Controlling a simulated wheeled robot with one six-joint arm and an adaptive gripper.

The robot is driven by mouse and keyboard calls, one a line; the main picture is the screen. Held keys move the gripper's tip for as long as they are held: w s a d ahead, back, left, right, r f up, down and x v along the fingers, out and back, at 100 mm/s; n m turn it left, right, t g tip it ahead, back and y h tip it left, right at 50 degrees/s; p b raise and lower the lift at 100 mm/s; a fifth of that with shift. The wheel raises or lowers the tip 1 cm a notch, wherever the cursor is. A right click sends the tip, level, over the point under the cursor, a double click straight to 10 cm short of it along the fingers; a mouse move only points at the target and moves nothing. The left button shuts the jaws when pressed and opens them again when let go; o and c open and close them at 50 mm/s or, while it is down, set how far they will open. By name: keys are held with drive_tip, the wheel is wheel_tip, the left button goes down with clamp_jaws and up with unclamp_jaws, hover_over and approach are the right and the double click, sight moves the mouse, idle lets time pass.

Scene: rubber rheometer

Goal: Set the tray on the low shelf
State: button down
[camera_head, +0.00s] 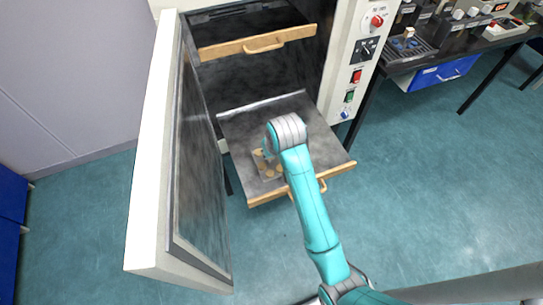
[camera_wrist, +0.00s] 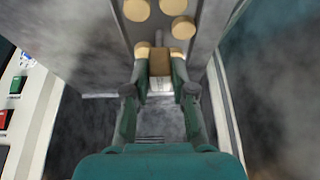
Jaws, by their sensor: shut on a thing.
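The tray (camera_head: 259,161) is a small grey plate with several round tan discs, over the low shelf in the head view. The low shelf (camera_head: 320,150) is a dark slab, pulled out, with a wooden front bar and handle. In the wrist view my gripper (camera_wrist: 160,75) is shut on a tan block at the near edge of the tray (camera_wrist: 160,30). In the head view my wrist hides the fingers and part of the tray. I cannot tell whether the tray touches the shelf.
The cabinet door (camera_head: 165,150) stands open on the left. An upper shelf with a wooden front bar (camera_head: 225,49) is above and behind the low shelf. The control panel (camera_head: 350,75) is to the right. The low shelf's right part is bare. A bench with a blue drawer (camera_head: 440,75) stands further right.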

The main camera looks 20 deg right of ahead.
sight(271, 164)
drive_tip(key=shift+f, duration=1.75)
drive_tip(key=shift+f, duration=0.15)
drive_tip(key=c, duration=1)
unclamp_jaws()
drive_tip(key=shift+o, duration=0.2)
drive_tip(key=v, duration=1.2)
